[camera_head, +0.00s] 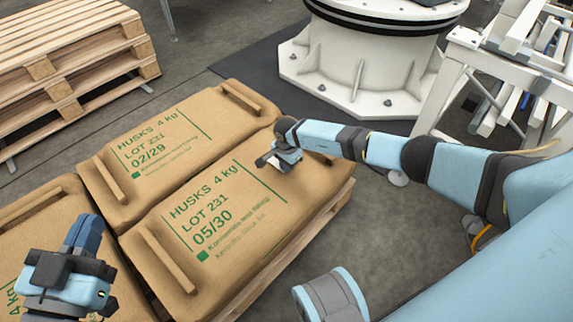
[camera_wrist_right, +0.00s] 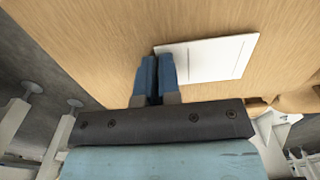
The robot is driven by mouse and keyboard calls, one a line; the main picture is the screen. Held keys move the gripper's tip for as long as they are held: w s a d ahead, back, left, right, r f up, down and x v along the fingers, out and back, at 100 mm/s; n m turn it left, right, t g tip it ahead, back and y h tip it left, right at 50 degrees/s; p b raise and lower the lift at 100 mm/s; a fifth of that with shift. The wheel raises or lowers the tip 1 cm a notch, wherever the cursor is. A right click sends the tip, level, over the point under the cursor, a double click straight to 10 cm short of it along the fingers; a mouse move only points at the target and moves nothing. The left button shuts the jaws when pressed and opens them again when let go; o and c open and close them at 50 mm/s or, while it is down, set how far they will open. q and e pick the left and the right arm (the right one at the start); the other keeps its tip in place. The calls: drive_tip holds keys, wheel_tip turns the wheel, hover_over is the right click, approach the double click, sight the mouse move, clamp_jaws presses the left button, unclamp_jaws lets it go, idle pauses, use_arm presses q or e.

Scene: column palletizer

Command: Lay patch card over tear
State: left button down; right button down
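My right gripper (camera_head: 268,160) is low over the far right part of the front sack (camera_head: 150,238), a tan sack with green print. In the right wrist view its two blue fingers (camera_wrist_right: 158,68) are together at the left edge of a white patch card (camera_wrist_right: 212,58). They appear shut on that edge; the pinched part is hidden. The card lies nearly parallel to the tan surface; whether it touches is unclear.
Another printed sack (camera_head: 105,165) lies beside the front one, all on a wooden pallet (camera_head: 335,200). Stacked empty pallets (camera_head: 75,45) stand at upper left. A white round pedestal (camera_head: 360,65) and a white frame (camera_head: 440,95) stand behind. Grey floor is open at centre right.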

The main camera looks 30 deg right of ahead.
use_arm(q)
drive_tip(key=shift+s+f, duration=0.1)
drive_tip(key=shift+f, duration=0.15)
drive_tip(key=shift+s+f, duration=0.1)
drive_tip(key=shift+f, duration=0.15)
use_arm(e)
drive_tip(key=shift+f, duration=0.15)
use_arm(q)
drive_tip(key=shift+w+r, duration=0.2)
drive_tip(key=shift+r, duration=0.1)
use_arm(e)
drive_tip(key=c, duration=1.2)
unclamp_jaws()
drive_tip(key=shift+c, duration=0.2)
